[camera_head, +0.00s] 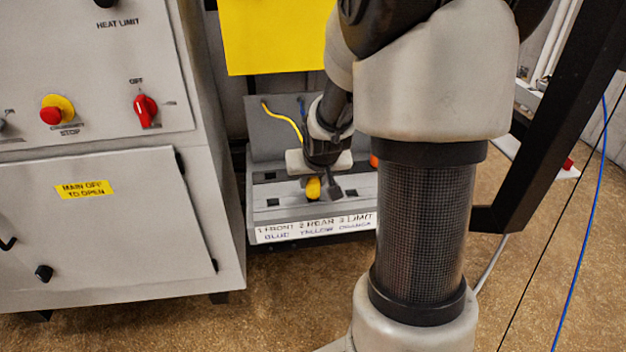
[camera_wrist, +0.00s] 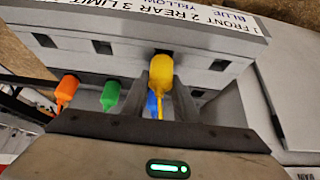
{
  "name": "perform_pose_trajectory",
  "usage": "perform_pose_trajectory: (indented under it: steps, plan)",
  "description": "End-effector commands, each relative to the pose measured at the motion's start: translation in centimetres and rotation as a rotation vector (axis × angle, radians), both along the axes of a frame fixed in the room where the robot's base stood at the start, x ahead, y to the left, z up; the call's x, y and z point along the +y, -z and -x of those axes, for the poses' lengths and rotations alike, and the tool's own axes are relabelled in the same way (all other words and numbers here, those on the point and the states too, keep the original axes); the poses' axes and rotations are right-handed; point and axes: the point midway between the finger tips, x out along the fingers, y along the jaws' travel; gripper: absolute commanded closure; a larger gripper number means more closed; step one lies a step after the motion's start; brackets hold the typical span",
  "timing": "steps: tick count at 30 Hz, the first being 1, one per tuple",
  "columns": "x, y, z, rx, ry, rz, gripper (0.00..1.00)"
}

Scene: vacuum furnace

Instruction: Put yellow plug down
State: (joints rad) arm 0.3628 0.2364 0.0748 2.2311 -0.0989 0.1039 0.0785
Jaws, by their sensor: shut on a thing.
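The yellow plug (camera_wrist: 159,72) is between the fingers of my gripper (camera_wrist: 162,86) in the wrist view, which are shut on it. Its rounded end points to the labelled side of the grey socket box (camera_wrist: 130,35), by a dark slot that it partly covers. I cannot tell whether it touches the box. In the head view the yellow plug (camera_head: 313,188) shows below my gripper (camera_head: 321,181), over the box. A yellow cable (camera_head: 284,119) runs at the back of the box.
In the wrist view, an orange plug (camera_wrist: 66,91), a green plug (camera_wrist: 110,96) and a blue plug (camera_wrist: 152,104) stand behind the yellow one. Several square slots line the box. The furnace cabinet (camera_head: 120,215) stands close on the left, with a red stop button (camera_head: 51,115).

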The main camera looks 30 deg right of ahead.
Motion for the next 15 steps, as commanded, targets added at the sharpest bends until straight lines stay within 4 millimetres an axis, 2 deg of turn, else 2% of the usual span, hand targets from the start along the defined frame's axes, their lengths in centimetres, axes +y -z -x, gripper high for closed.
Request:
perform_pose_trajectory:
  steps: [6,7,9,10,15]
  plan:
    - [0.00,0.84,0.00,0.000,0.000,0.000,0.95]
    - [0.00,0.71,0.00,0.000,0.000,0.000,0.70]
    - [0.00,0.66,0.01,0.000,0.000,0.000,0.58]
    - [0.00,0.66,0.01,0.000,0.000,0.000,0.54]
    - [0.00,0.66,0.01,0.000,0.000,0.000,0.54]
